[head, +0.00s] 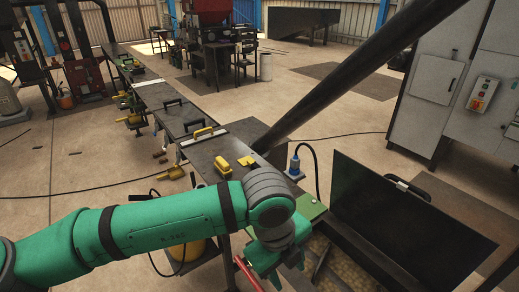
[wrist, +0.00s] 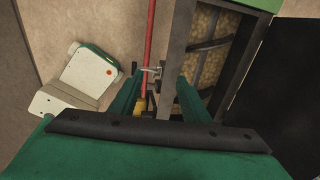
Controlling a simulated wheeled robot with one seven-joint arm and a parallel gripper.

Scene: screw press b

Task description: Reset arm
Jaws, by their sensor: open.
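My green arm reaches in from the left of the head view and bends down at its wrist. My gripper (head: 280,262) points downward at the bottom of that view, beside an open-topped bin. In the wrist view my gripper (wrist: 157,92) is open, with its two green fingers apart. A thin red bar (wrist: 149,35) runs down toward the gap between them. A small metallic fitting (wrist: 152,70) shows near the fingertips. I cannot tell whether either finger touches these parts. A short piece of the red bar (head: 246,272) also shows left of my gripper in the head view.
A raised black panel (head: 400,215) stands right of the bin of yellowish pieces (head: 340,268). A long dark workbench (head: 172,105) runs to the back left. A dark slanted beam (head: 355,70) crosses the upper right. Grey cabinets (head: 440,75) stand at right. Cables lie on open floor.

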